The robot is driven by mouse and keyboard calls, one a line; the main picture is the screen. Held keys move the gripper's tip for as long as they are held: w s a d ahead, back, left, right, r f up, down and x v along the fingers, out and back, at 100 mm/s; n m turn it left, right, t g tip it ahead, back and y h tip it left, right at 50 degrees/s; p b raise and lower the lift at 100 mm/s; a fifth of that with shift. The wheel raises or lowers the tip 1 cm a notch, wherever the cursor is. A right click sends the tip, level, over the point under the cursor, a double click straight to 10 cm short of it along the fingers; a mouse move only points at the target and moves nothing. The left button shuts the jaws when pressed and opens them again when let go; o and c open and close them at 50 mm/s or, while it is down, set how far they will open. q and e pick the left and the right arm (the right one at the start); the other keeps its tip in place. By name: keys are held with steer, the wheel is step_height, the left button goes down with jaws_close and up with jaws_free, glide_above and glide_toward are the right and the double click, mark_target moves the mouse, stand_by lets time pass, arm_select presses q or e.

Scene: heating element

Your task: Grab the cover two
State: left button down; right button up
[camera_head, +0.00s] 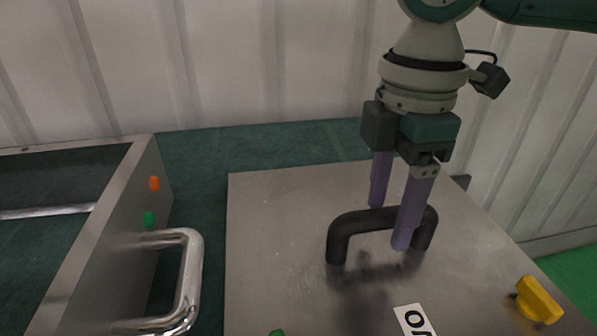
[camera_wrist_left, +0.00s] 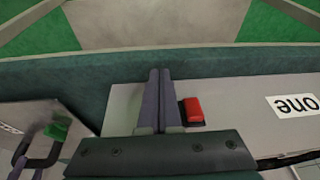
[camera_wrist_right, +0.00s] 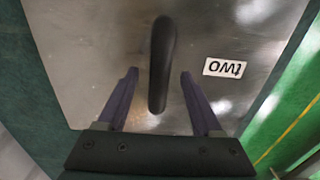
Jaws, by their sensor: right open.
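Cover two is a flat grey metal plate (camera_head: 270,230) with a black arched handle (camera_head: 382,220). A white label reading "two" (camera_wrist_right: 225,67) lies on the plate beside the handle, and it is partly cut off in the head view (camera_head: 414,320). My right gripper (camera_head: 390,227) points down over the handle, open, with one purple finger on each side of it. In the right wrist view the handle (camera_wrist_right: 161,65) stands between the two open fingers (camera_wrist_right: 158,75), with gaps on both sides. My left gripper (camera_wrist_left: 159,72) shows only in its wrist view, with its fingers together and nothing visible between them.
A metal box (camera_head: 125,225) with a chrome handle (camera_head: 188,280) stands left of the plate. A yellow knob (camera_head: 538,299) sits at the plate's right edge. The left wrist view shows a red switch (camera_wrist_left: 193,109) and a label "one" (camera_wrist_left: 292,107) near the left fingers.

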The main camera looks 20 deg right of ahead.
jaws_close()
stand_by(0.5)
steer(key=shift+w+r, duration=0.1)
stand_by(0.8)
